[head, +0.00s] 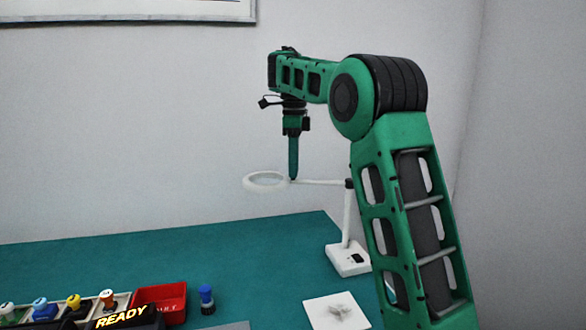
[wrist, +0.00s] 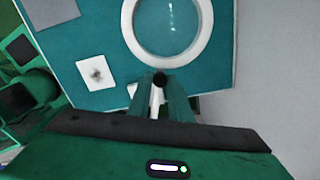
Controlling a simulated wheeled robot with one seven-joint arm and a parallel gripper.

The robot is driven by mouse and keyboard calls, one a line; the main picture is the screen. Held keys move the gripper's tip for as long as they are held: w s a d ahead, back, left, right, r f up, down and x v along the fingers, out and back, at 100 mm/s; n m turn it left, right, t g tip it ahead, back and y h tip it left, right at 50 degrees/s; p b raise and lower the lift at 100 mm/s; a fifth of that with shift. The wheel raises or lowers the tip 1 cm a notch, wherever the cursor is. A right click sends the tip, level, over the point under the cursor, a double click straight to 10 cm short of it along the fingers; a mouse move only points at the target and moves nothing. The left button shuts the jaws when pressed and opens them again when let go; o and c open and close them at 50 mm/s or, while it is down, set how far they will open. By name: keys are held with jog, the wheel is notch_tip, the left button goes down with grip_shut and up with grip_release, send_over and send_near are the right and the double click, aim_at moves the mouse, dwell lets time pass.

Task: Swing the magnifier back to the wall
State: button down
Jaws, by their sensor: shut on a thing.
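The magnifier has a white ring head (head: 267,181) on a thin white arm (head: 325,182) that runs level to a white post on a base (head: 348,257) at the table's right. My gripper (head: 292,177) points straight down and is shut on the magnifier at the joint between ring and arm. In the wrist view the ring (wrist: 168,27) lies just beyond my fingertips (wrist: 161,80), where a small dark knob shows between them. The ring hangs above the teal table, with the pale wall behind it.
The teal table (head: 230,245) carries a red bin (head: 173,302), a blue-topped bottle (head: 206,299), a white card with a grey mark (head: 336,311), and a rack with several coloured knobs and a READY display (head: 122,317) at the front left. The table's middle is clear.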

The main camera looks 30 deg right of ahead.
jog(key=shift+w+r, duration=0.15)
jog(key=shift+w, duration=0.05)
jog(key=c, duration=1.7)
grip_release()
jog(key=shift+w, duration=0.1)
jog(key=shift+o, duration=0.4)
notch_tip(320, 180, up, 11)
jog(key=shift+f, duration=0.2)
